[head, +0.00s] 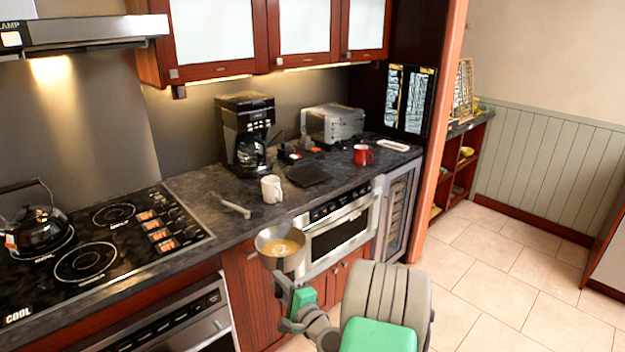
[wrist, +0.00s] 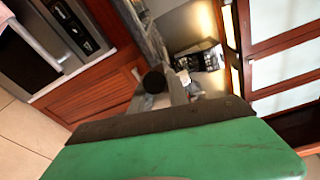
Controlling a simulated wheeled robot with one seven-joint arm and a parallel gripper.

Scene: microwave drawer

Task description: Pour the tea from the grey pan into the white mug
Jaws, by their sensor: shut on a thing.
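The grey pan (head: 265,239) is in the head view, held out in front of the counter's front edge. It looks roughly level, with tan liquid (head: 282,248) inside. My gripper (head: 299,300) is below and beside the pan and shut on it; the exact grip is hard to make out. In the wrist view, a dark round end (wrist: 154,82) and grey metal show beyond the green gripper body; I cannot tell which part of the pan this is. The white mug (head: 271,189) stands upright on the counter, behind the pan and apart from it.
The dark counter (head: 215,195) holds a coffee maker (head: 246,130), a black flat item (head: 308,175), a red mug (head: 362,155) and a toaster (head: 335,124). A pale utensil (head: 232,206) lies left of the white mug. The stove with a kettle (head: 38,225) is at left. The tiled floor at right is clear.

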